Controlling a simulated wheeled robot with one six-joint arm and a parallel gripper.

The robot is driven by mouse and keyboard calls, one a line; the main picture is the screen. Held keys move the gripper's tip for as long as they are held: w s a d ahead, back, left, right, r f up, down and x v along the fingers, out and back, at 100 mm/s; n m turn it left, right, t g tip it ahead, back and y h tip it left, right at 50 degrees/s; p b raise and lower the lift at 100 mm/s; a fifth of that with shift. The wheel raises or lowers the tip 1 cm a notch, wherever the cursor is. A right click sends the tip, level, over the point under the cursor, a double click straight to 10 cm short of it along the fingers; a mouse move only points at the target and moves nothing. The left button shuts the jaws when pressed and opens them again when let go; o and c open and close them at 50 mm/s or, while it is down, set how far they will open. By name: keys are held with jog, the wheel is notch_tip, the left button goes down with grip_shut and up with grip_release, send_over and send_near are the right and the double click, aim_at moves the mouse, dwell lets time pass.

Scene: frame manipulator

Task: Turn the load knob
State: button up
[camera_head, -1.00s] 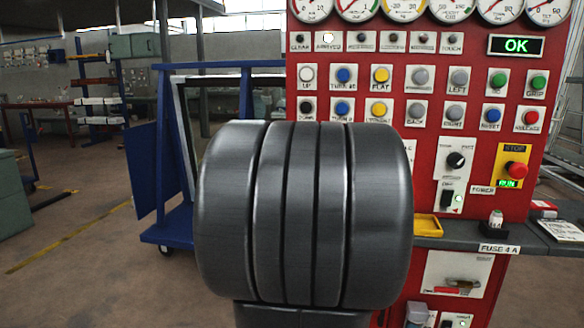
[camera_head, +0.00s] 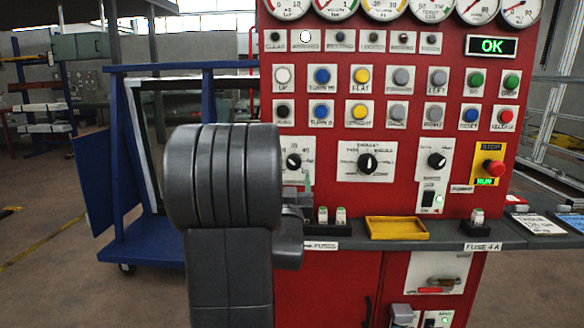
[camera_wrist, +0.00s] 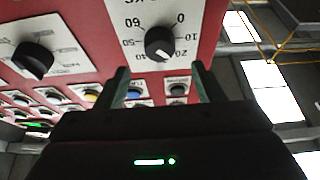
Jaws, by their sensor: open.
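The load knob (camera_wrist: 159,43) is a black round knob with a white pointer line on a white plate marked 0 to 60, close in front of my gripper in the wrist view. In the head view this knob (camera_head: 293,161) sits at the left of the red panel, its plate partly hidden by my arm. My gripper (camera_wrist: 160,67) is open. Its two greenish fingers stand apart, one to each side below the knob in the wrist picture, with nothing between them. I cannot tell whether they touch the panel. In the head view my arm hides most of the gripper.
A second knob plate (camera_head: 367,162) and a third knob (camera_head: 437,160) lie to the right. A red stop button (camera_head: 493,167) is beyond them. Below runs a grey shelf (camera_head: 362,244) with a yellow tray (camera_head: 397,228) and fuses. A blue frame cart (camera_head: 160,240) stands left.

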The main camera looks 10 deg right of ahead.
aim_at(294, 164)
jog(key=x, duration=0.6)
jog(key=shift+w+d, duration=0.1)
jog(key=shift+w, duration=0.15)
jog(key=c, duration=1)
